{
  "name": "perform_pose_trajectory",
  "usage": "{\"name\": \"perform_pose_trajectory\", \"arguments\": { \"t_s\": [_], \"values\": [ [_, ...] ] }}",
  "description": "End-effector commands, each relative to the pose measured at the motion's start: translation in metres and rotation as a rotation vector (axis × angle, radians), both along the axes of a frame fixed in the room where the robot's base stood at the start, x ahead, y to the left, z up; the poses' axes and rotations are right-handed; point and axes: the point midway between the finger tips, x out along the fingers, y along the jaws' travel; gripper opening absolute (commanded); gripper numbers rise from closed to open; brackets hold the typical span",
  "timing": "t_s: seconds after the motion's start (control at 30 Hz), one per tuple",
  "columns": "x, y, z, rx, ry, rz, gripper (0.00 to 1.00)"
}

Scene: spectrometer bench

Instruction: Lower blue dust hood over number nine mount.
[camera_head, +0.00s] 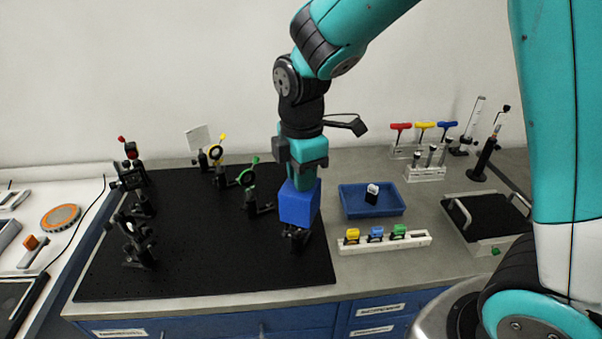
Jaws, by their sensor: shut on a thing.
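My gripper (303,176) points down over the right part of the black breadboard (205,268). It is shut on the blue dust hood (299,204), a box-shaped cover. The hood is directly above a black mount (295,237) near the breadboard's right edge. The mount's lower part shows below the hood, and its top is hidden. I cannot tell whether the hood touches the mount. No number is readable on the mount.
Other mounts stand on the breadboard, including a green-ringed one (252,186) and a red-topped one (130,150). Right of the hood are a blue tray (350,210) and a white rack (382,244) with coloured pieces. The breadboard's front middle is clear.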

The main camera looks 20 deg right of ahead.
Motion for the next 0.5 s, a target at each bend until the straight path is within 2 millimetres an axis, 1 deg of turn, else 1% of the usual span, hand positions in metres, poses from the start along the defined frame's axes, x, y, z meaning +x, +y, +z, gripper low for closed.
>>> {"name": "perform_pose_trajectory", "arguments": {
  "t_s": [0.5],
  "values": [
    [0.000,0.000,-0.015,0.000,0.001,0.000,0.00]
  ]
}}
